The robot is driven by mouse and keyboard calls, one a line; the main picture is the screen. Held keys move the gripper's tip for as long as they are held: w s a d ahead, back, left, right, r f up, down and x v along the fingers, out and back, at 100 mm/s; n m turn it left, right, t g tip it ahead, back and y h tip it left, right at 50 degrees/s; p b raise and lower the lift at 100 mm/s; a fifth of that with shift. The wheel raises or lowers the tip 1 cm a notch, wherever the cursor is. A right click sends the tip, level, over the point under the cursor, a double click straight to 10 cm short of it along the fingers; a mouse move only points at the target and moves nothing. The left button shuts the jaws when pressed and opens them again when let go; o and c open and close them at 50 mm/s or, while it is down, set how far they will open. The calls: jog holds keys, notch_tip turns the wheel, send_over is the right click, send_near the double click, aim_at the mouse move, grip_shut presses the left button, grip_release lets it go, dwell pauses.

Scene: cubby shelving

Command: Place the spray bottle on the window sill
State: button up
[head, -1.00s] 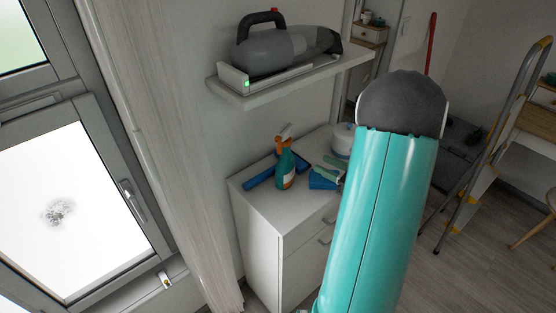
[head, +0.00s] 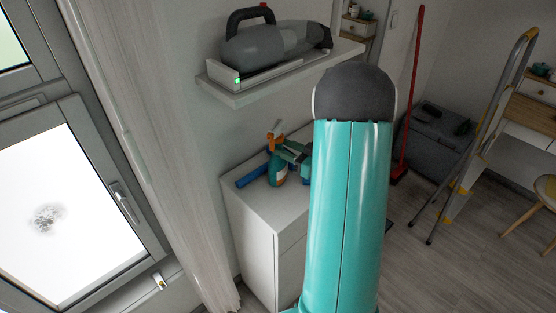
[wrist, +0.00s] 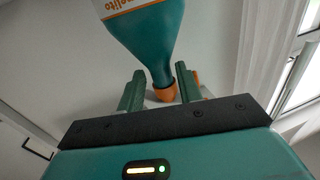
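The spray bottle (head: 278,172), teal with an orange and white head, stands upright on the white cabinet. It looks upside down in the wrist view (wrist: 143,32), where its orange collar is partly visible. My gripper (head: 287,153) is at the bottle's neck, reaching in from the right. In the wrist view, the two green fingers (wrist: 159,82) are spread on either side of the narrow neck, with a small gap on the left side. The window sill (head: 140,298) is at the lower left, below the window, and only partly in view.
The white cabinet (head: 252,215) also bears a blue item (head: 252,176) left of the bottle. A shelf (head: 236,98) with a handheld vacuum (head: 268,42) hangs above. A curtain (head: 150,150) hangs between cabinet and window (head: 60,215). A small item (head: 160,282) is on the sill.

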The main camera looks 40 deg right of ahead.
aim_at(278, 144)
jog(key=x, duration=0.3)
grip_shut()
jog(key=shift+r, duration=0.15)
